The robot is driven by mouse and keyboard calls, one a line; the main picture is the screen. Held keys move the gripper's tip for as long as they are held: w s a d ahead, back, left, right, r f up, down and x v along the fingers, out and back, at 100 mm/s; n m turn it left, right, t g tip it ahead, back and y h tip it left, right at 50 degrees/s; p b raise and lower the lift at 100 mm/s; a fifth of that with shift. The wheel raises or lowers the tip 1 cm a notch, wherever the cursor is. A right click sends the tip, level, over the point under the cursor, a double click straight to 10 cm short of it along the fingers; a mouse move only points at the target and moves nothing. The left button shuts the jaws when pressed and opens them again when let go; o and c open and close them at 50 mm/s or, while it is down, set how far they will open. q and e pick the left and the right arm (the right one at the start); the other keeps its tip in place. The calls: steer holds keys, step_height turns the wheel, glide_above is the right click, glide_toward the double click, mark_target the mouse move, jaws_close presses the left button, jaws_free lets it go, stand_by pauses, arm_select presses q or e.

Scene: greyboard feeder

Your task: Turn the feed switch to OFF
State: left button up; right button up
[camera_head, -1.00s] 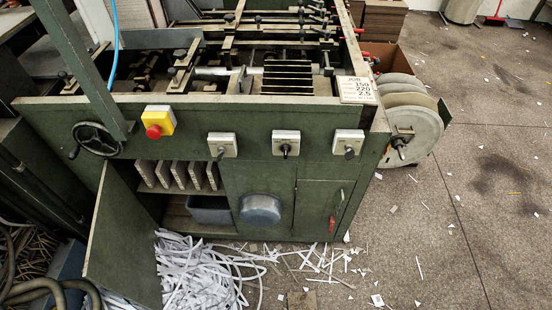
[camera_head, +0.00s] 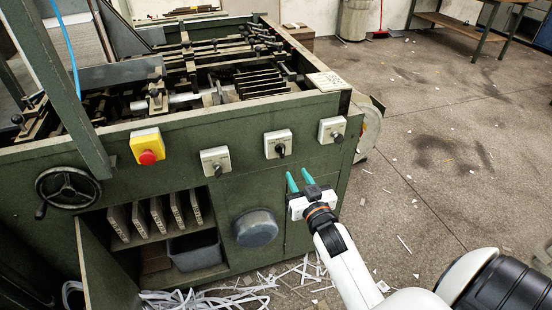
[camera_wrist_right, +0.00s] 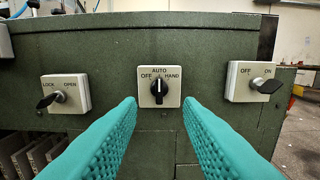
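Three white switch plates with black knobs sit on the green front panel. The middle plate (camera_head: 278,143) reads OFF, AUTO and HAND in the right wrist view (camera_wrist_right: 147,100); its knob (camera_wrist_right: 159,88) stands upright, towards AUTO. The right plate (camera_head: 332,129) reads OFF and ON in the right wrist view (camera_wrist_right: 238,84). The left plate (camera_head: 215,161) reads LOCK and OPEN there (camera_wrist_right: 80,95). I see no legible word "feed". My right gripper (camera_head: 299,178) is open and empty, in front of and below the middle switch, its green fingers either side of that switch in the wrist view. My left gripper is out of view.
A yellow box with a red button (camera_head: 147,148) and a handwheel (camera_head: 68,188) are further left on the panel. A round grey bowl-like part (camera_head: 255,228) sits lower down. Paper strips litter the floor (camera_head: 420,150), which is open to the right.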

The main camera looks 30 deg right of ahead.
mark_target(283, 151)
steer(key=x, duration=1)
steer(key=shift+w+a, duration=0.1)
steer(key=shift+w, duration=0.1)
jaws_close()
